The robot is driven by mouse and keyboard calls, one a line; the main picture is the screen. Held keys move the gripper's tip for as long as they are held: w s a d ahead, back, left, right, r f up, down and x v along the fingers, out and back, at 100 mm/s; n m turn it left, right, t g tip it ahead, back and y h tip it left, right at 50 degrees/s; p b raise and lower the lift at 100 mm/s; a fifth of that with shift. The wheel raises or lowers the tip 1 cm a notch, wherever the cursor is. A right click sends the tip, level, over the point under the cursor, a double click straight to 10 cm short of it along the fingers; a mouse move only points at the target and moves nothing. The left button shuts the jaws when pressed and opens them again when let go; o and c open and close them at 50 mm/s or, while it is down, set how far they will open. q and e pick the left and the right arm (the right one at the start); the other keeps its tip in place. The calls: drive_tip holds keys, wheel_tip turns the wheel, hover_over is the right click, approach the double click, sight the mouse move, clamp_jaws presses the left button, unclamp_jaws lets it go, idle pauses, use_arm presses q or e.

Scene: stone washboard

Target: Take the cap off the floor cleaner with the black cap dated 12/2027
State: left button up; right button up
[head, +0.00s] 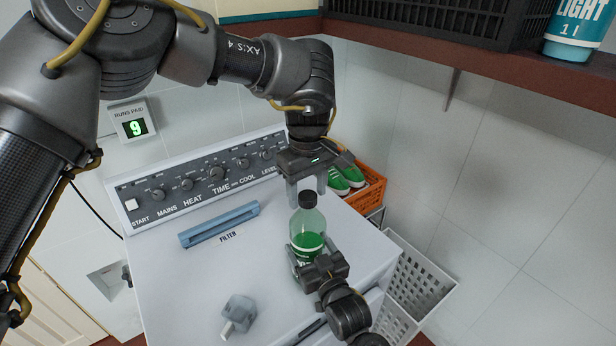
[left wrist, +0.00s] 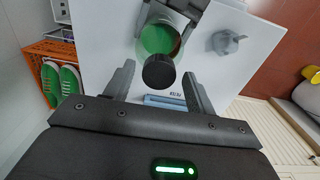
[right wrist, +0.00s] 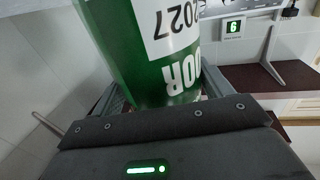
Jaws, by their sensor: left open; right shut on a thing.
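The floor cleaner is a clear bottle (head: 308,228) with green liquid and a black cap (head: 308,199), upright on the white machine top (head: 200,280). In the right wrist view its green label (right wrist: 150,50) shows "2027" and "OOR". My right gripper (head: 312,268) is shut around the bottle's lower body. My left gripper (head: 309,184) is open, pointing down just above the cap. In the left wrist view the black cap (left wrist: 159,72) lies between and beyond the open fingers, apart from them. The cap is on the bottle.
A blue filter handle (head: 220,224) and a grey knob-like piece (head: 238,312) are on the machine top. The control panel (head: 200,182) stands behind. An orange crate with green shoes (head: 366,193) and a white basket (head: 425,280) are to the right. A shelf (head: 450,55) hangs above.

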use_arm(q)
drive_tip(key=shift+f, duration=0.3)
use_arm(e)
drive_tip(key=shift+f, duration=0.4)
